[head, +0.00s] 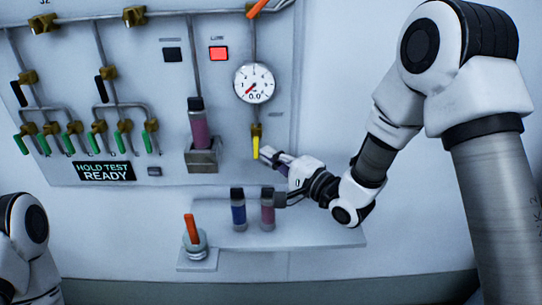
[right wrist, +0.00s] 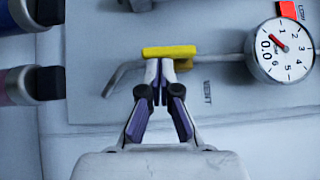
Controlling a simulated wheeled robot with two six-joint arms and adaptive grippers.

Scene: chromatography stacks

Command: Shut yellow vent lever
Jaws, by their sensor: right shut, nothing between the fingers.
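The yellow vent lever (head: 256,147) hangs below a brass valve (head: 257,130) under the round gauge on the panel. It points down, in line with its pipe. In the right wrist view the lever (right wrist: 169,51) is a yellow bar parallel to the pipe, beside the VENT label. My right gripper (head: 268,154) is at the lever's lower right side. In the right wrist view its fingertips (right wrist: 160,82) are together, empty, just by the lever's free end; I cannot tell whether they touch it. My left gripper is out of view.
The gauge (head: 254,83) reads about 0.0. A blue vial (head: 238,208) and a purple vial (head: 267,207) stand on the shelf (head: 320,236) below my right gripper. An orange-handled part (head: 191,229) stands left of them.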

